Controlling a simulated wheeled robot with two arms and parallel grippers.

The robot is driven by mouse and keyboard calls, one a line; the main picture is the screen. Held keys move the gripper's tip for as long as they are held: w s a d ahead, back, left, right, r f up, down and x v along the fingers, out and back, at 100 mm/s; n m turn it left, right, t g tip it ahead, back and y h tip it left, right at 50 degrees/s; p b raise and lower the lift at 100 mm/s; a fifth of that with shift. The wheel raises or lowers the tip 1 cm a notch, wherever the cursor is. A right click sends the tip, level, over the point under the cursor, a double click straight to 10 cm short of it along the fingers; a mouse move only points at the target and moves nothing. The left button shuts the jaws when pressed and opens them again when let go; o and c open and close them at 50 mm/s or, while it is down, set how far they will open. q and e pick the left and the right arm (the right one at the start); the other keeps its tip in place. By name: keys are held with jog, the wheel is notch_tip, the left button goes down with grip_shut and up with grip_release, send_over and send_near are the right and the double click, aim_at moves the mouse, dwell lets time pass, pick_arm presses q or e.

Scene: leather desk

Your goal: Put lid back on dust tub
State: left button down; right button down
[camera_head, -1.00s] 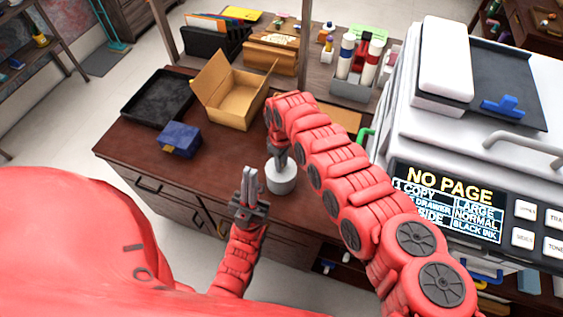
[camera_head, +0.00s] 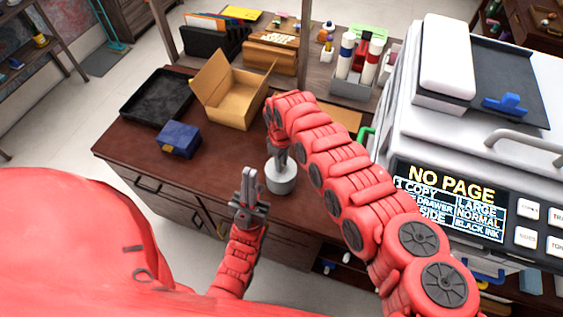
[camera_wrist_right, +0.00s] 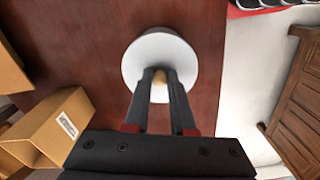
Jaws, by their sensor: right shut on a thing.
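The white round dust tub (camera_head: 281,181) stands near the front edge of the brown desk in the head view. My right gripper (camera_head: 279,160) points down over it. In the right wrist view, my right gripper (camera_wrist_right: 160,80) is shut on the small tan knob of the white round lid (camera_wrist_right: 142,58). The lid looks roughly centred over the tub and hides its opening. I cannot tell whether the lid is touching the rim. My left gripper (camera_head: 249,185) is just left of the tub, pointing up, with its fingers close together and nothing visible between them.
An open cardboard box (camera_head: 230,100) stands behind the tub. A blue box (camera_head: 180,140) and a black tray (camera_head: 157,97) are to the left. A large white copier (camera_head: 470,150) fills the right side. The desk surface (camera_head: 225,150) between blue box and tub is clear.

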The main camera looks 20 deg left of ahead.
dwell(0.4)
jog(key=shift+c, duration=1)
grip_release()
jog(key=shift+r+p, duration=2.6)
jog(key=shift+r, duration=0.95)
grip_shut()
